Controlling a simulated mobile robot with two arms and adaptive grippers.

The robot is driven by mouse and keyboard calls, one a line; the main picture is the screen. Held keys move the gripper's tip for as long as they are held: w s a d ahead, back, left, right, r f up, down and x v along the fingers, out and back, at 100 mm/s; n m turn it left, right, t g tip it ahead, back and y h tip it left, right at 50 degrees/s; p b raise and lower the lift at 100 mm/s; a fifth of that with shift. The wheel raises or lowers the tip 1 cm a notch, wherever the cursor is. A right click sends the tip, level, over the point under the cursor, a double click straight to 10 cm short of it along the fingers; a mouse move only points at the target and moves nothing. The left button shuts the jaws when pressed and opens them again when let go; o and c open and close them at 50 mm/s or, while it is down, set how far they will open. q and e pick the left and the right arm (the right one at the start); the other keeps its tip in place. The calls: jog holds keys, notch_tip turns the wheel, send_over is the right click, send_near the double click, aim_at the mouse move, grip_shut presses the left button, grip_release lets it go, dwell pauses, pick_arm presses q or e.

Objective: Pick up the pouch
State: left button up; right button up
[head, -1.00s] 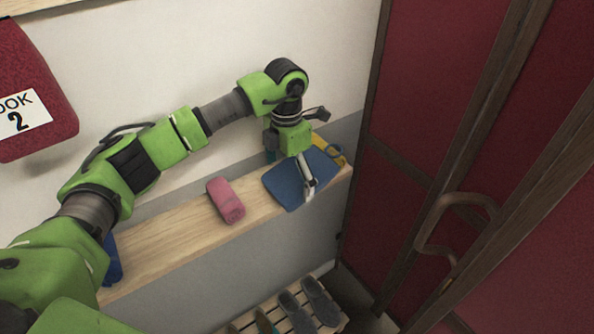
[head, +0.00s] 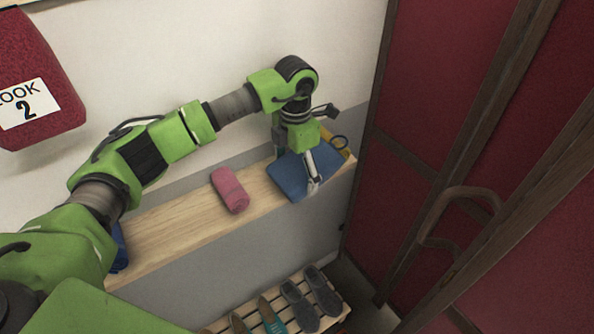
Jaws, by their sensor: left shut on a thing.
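The blue pouch (head: 285,181), flat and dark blue, is at the right end of the wooden shelf in the head view. My left gripper (head: 315,183) is over its right part, pointing down, and is shut on the pouch. The gripper and wrist hide part of the pouch's top and right side. The pouch looks to be on or very close to the shelf; I cannot tell if there is a gap beneath it. My right gripper is not in view.
A pink roll (head: 230,190) lies on the shelf (head: 180,221) left of the pouch. A yellow item (head: 333,140) is behind the pouch. Shoes (head: 322,291) stand on a slatted rack below. A red panelled door (head: 425,110) with a handle is close on the right.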

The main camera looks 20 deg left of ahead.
aim_at(298, 168)
pick_arm(q)
jog(key=shift+w+r+b, duration=0.15)
jog(key=shift+r+b, duration=0.15)
jog(key=r+b, duration=0.1)
jog(key=r, duration=0.1)
jog(key=shift+s+d+r+b, duration=0.2)
jog(key=shift+d+r+b, duration=0.15)
jog(key=shift+b, duration=0.05)
jog(key=s+r, duration=0.1)
jog(key=d+r+b, duration=0.1)
jog(key=s+d+r, duration=0.1)
jog(key=shift+s+r+b, duration=0.3)
jog(key=shift+r, duration=0.1)
jog(key=s+d+r+b, duration=0.2)
jog(key=s+d+r, duration=0.3)
jog(key=s, duration=0.3)
jog(key=shift+s+d+r, duration=0.15)
jog(key=shift+d+r, duration=0.15)
jog(key=shift+d, duration=0.15)
